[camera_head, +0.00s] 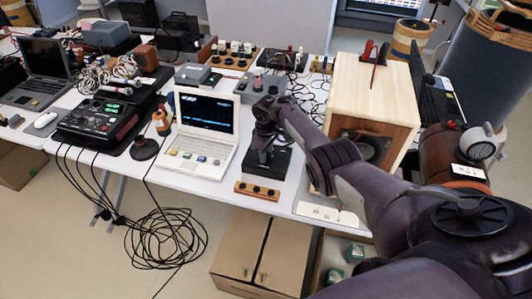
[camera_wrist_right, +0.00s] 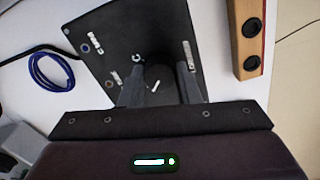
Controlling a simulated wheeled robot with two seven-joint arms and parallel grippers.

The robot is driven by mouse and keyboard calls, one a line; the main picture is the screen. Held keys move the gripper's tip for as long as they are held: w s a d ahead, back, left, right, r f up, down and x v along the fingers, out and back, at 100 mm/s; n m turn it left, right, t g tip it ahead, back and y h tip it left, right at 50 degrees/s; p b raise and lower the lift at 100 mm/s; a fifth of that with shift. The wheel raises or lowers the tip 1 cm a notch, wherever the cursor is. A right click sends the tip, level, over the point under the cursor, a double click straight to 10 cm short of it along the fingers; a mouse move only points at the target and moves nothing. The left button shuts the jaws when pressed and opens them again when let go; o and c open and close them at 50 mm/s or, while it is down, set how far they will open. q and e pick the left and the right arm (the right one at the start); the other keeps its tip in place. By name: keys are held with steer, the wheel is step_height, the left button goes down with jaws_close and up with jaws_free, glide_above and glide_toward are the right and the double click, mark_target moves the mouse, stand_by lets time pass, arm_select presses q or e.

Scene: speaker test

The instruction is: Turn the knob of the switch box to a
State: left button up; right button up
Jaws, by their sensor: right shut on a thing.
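The switch box is a flat black box (camera_head: 277,163) on the white table, right of the white laptop in the head view. It fills the upper middle of the right wrist view (camera_wrist_right: 105,35), with small white labels on its top. The dark round knob (camera_wrist_right: 158,79) has a short white pointer line and sits between the fingers. My right gripper (camera_wrist_right: 159,70) comes down over the box and is shut on the knob. In the head view the gripper (camera_head: 262,148) hides the knob. I cannot read the labels. My left gripper is not in view.
A wooden strip with dark round sockets (camera_head: 257,190) lies in front of the box. The white laptop (camera_head: 203,130) stands to the left. A wooden speaker cabinet (camera_head: 367,95) stands to the right, near my right arm. A blue cable coil (camera_wrist_right: 52,72) lies beside the box.

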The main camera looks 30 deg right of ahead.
stand_by(0.4)
steer(key=o, duration=1)
step_height(320, 180, up, 8)
steer(key=shift+f+p, duration=0.1)
steer(key=shift+p, duration=0.95)
